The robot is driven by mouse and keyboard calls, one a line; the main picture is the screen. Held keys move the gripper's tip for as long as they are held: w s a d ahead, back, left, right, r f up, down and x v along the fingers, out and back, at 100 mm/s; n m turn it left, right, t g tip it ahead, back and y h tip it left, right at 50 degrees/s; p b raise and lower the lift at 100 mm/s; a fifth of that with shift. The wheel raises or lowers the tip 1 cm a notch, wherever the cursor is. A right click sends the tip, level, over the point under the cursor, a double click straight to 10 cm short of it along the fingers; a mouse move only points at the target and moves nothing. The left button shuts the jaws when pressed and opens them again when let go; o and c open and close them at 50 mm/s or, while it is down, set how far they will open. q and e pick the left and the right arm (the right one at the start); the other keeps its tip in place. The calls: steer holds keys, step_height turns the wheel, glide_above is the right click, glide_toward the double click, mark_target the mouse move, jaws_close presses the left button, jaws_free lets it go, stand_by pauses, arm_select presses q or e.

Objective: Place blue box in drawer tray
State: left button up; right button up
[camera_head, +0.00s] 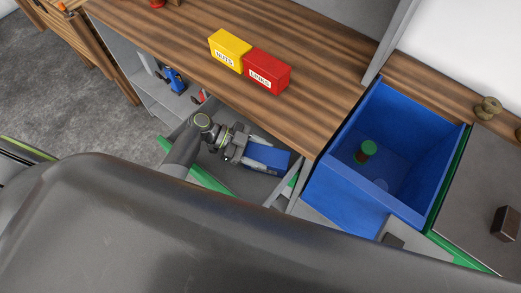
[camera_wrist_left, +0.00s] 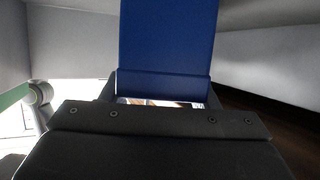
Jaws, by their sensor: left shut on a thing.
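The blue box (camera_head: 268,157) is in the jaws of my left gripper (camera_head: 250,153), below the front edge of the wooden worktop. In the left wrist view the blue box (camera_wrist_left: 168,40) stands straight out from the gripper (camera_wrist_left: 160,95), with its near end between the two fingers. The drawer tray (camera_head: 235,178) is beneath the box, a grey surface between green-edged sides, partly hidden by my arm. I cannot tell whether the box touches it. My right gripper does not show.
A yellow box (camera_head: 229,50) and a red box (camera_head: 267,71) stand on the wooden worktop (camera_head: 180,45). A large blue bin (camera_head: 333,195) at the right holds a green-topped item (camera_head: 366,150). A blue tool (camera_head: 174,79) sits on a shelf at the left.

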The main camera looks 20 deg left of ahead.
arm_select(q)
steer(key=shift+a+f, duration=0.1)
steer(key=shift+f, duration=0.15)
steer(key=o, duration=1.4)
